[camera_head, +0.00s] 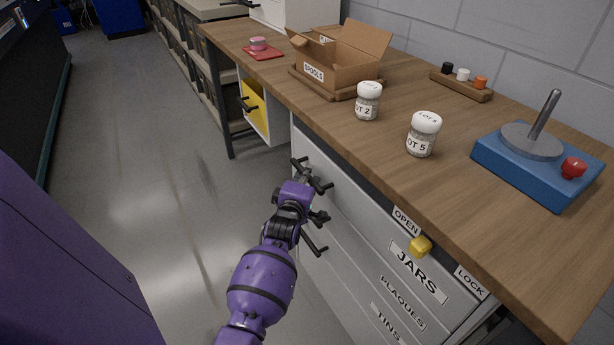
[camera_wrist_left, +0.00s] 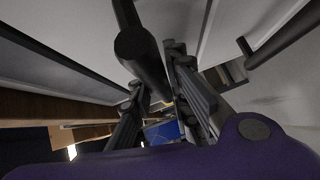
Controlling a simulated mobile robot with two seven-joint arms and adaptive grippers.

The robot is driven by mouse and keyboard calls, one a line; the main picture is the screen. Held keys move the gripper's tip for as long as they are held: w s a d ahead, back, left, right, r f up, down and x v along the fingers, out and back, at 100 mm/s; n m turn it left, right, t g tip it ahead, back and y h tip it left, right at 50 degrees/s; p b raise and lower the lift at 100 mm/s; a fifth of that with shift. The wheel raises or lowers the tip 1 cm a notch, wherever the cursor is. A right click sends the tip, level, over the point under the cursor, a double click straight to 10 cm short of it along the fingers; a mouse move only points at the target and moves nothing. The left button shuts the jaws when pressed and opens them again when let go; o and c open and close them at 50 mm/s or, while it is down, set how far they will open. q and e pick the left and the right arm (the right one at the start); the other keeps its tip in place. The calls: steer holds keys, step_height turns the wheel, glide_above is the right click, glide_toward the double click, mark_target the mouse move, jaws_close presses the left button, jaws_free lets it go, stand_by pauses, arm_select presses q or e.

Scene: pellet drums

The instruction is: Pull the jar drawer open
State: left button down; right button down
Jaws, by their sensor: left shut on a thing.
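The jar drawer (camera_head: 350,207) is the top drawer of the grey cabinet under the bench, with a JARS label (camera_head: 418,272) on its front. My left gripper (camera_head: 312,177) is at the far end of this drawer front and shut on its dark bar handle. In the left wrist view the handle (camera_wrist_left: 143,50) runs between the two fingers; the fingers hide most of it in the head view. A dark gap shows above the drawer front, but I cannot tell how far the drawer is out. My right gripper is not in view.
A yellow knob (camera_head: 421,246) sits between OPEN and LOCK labels. PLAQUES and TINS drawers lie below, with dark handles. On the bench (camera_head: 480,190) stand two jars (camera_head: 368,101), a SPOOLS box (camera_head: 350,62) and a blue base with a lever (camera_head: 535,165). The floor left is clear.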

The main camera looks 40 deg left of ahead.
arm_select(q)
steer(key=shift+s, duration=0.1)
